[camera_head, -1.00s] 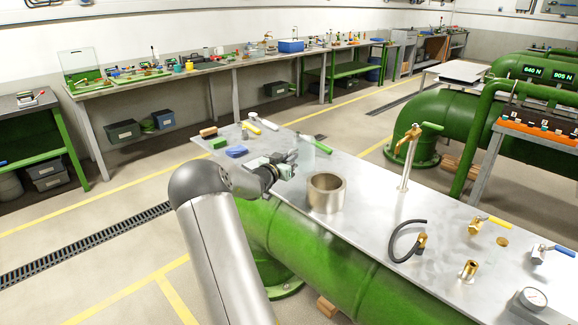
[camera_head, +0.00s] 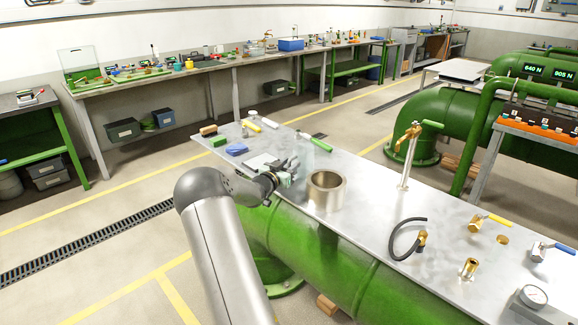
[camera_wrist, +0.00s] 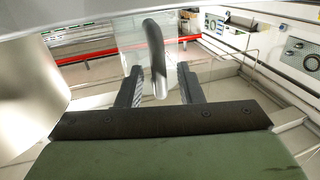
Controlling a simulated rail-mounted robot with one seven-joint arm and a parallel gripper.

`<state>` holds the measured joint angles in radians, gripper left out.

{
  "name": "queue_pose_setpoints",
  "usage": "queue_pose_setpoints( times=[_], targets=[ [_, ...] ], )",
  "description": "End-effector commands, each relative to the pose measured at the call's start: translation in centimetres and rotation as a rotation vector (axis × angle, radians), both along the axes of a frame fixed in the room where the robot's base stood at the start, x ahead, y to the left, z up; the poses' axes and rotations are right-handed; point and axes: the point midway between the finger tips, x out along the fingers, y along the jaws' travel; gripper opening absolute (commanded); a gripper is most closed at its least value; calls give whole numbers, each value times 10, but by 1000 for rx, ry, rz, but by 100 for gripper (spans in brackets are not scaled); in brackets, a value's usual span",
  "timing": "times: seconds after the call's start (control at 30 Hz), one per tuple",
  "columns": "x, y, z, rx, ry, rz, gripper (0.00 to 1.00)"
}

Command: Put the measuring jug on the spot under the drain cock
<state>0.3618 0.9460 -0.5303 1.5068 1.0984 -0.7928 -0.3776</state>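The measuring jug is a clear vessel (camera_head: 308,158), faint in the head view, standing on the metal bench top behind the metal pot. In the wrist view its dark curved handle (camera_wrist: 155,60) shows in front of its clear body (camera_wrist: 130,38). My gripper (camera_head: 293,163) is low over the bench at the jug's left. In the wrist view my gripper (camera_wrist: 160,75) is open, its fingers on either side of the handle with gaps visible. The brass drain cock (camera_head: 408,142) with a green lever stands on a pipe farther right. I cannot make out a marked spot under it.
A wide metal pot (camera_head: 326,192) stands close to my gripper; its side fills the left of the wrist view (camera_wrist: 25,95). The bench between pot and cock is clear.

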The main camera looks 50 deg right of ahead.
Motion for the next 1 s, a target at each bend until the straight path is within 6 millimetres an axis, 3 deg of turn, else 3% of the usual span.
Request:
queue_pose_setpoints(
  times=[0.27,0.8,1.0],
  targets=[
    [0,0,3,1,0,0,34],
    [-10,127,2,1,-1,3,34],
    [-15,160,3,1,0,2,34]
  ],
)
